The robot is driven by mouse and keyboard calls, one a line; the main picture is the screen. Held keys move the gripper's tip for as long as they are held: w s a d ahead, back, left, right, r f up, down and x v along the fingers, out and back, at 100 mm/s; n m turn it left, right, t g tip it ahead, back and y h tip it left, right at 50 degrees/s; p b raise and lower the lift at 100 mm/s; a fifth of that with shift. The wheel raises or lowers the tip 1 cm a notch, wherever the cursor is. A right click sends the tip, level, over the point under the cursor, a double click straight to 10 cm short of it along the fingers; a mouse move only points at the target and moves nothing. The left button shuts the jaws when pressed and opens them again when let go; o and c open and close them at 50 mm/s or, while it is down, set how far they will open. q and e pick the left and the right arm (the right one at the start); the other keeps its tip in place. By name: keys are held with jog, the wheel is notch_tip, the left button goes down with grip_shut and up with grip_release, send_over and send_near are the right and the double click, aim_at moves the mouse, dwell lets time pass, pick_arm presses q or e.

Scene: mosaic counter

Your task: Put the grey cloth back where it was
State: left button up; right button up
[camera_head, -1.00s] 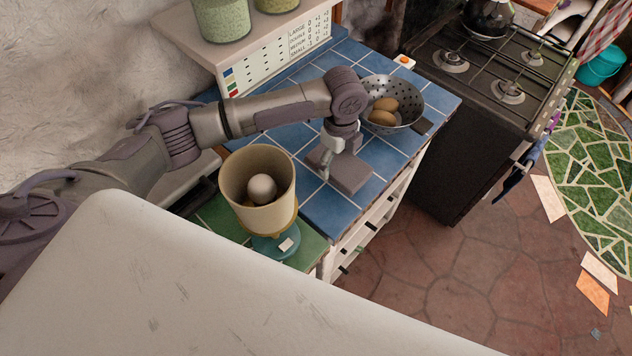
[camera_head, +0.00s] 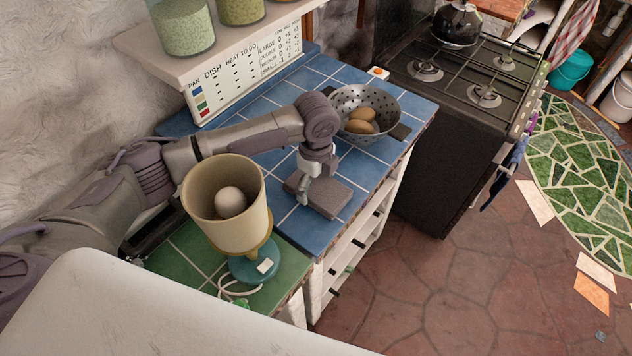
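A flat grey piece (camera_head: 328,196), which looks like the folded grey cloth, is on or just above the blue tiled counter (camera_head: 283,213), near its front edge. My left gripper (camera_head: 306,190) points down at the left part of this grey piece and overlaps it in the picture. One finger shows on the left; the other is hidden or cannot be told apart. I cannot tell whether the fingers are closed on the grey piece. My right gripper is not in view.
A lamp-like beige cup (camera_head: 250,228) on a teal base, with a pale ball inside, stands left of my gripper on green tiles. A metal colander (camera_head: 345,97) with brown items is behind the gripper. A stove (camera_head: 425,145) stands to the right. Glass jars (camera_head: 183,28) stand on a shelf.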

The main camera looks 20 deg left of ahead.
aim_at(316, 185)
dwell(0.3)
pick_arm(q)
notch_tip(316, 185, up, 12)
jog(key=b, duration=0.2)
jog(key=shift+r, duration=0.2)
dwell(0.4)
